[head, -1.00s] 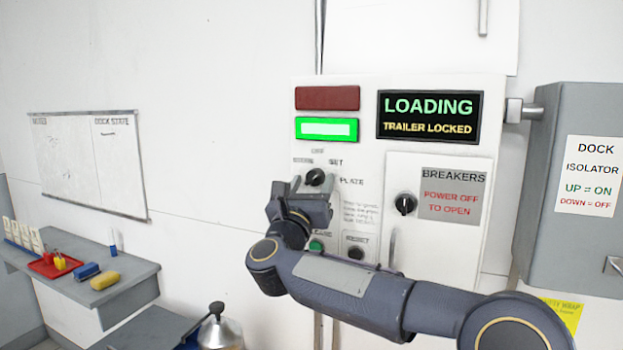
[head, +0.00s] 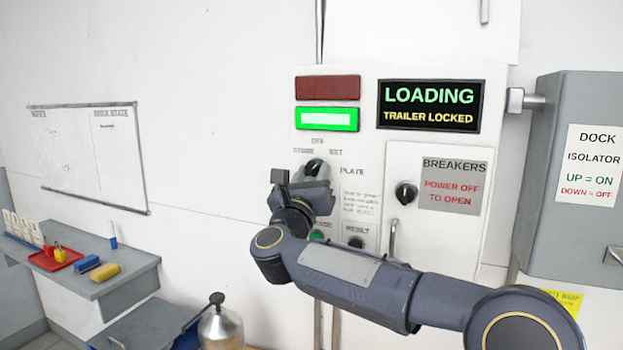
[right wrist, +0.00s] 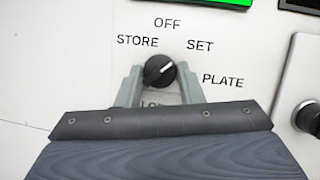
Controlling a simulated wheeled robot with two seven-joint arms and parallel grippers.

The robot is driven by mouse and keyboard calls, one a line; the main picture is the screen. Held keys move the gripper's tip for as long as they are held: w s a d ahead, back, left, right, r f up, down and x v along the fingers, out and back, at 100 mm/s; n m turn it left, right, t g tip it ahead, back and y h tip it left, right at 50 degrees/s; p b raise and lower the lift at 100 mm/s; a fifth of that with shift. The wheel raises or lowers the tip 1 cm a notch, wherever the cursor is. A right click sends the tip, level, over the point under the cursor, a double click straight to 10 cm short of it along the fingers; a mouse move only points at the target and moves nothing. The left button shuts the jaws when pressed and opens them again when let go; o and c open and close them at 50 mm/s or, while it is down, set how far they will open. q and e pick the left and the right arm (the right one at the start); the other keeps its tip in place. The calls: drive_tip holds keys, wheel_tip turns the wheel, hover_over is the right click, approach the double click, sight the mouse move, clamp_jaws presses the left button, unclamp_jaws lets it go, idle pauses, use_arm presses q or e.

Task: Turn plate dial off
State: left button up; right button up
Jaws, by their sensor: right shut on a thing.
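The plate dial (head: 313,166) is a round black knob on the white control panel (head: 368,150). In the right wrist view the dial (right wrist: 160,70) has a white pointer line aimed up and right, toward SET. OFF is printed above it, STORE at upper left, SET at upper right and PLATE to the right. A label below is mostly hidden. My right gripper (right wrist: 160,84) is shut on the dial, one grey finger at each side. In the head view my right gripper (head: 302,180) covers the dial's lower part. My left gripper is not in view.
The panel has a dark red lamp (head: 327,88), a lit green lamp (head: 327,118), a screen reading LOADING, TRAILER LOCKED (head: 428,106) and a breaker knob (head: 405,193). A grey isolator box (head: 572,180) stands right. A shelf (head: 125,277) with small items is at left.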

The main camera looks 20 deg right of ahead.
drive_tip(key=n+y+b, duration=0.1)
drive_tip(key=n, duration=0.2)
drive_tip(key=shift+s+t, duration=0.1)
drive_tip(key=shift+t, duration=0.2)
drive_tip(key=shift+d+r+n+y, duration=0.1)
drive_tip(key=shift+r+n+y, duration=0.1)
drive_tip(key=shift+n+y, duration=0.8)
drive_tip(key=n+y+p, duration=0.1)
drive_tip(key=n, duration=0.2)
drive_tip(key=shift+s+r+p, duration=0.1)
drive_tip(key=shift+r+p, duration=0.1)
drive_tip(key=shift+p, duration=0.15)
drive_tip(key=shift+n+y+p, duration=0.7)
drive_tip(key=shift+n+p, duration=0.45)
drive_tip(key=shift+n, duration=0.55)
drive_tip(key=shift+f, duration=0.1)
drive_tip(key=o, duration=1)
drive_tip(key=shift+c, duration=0.2)
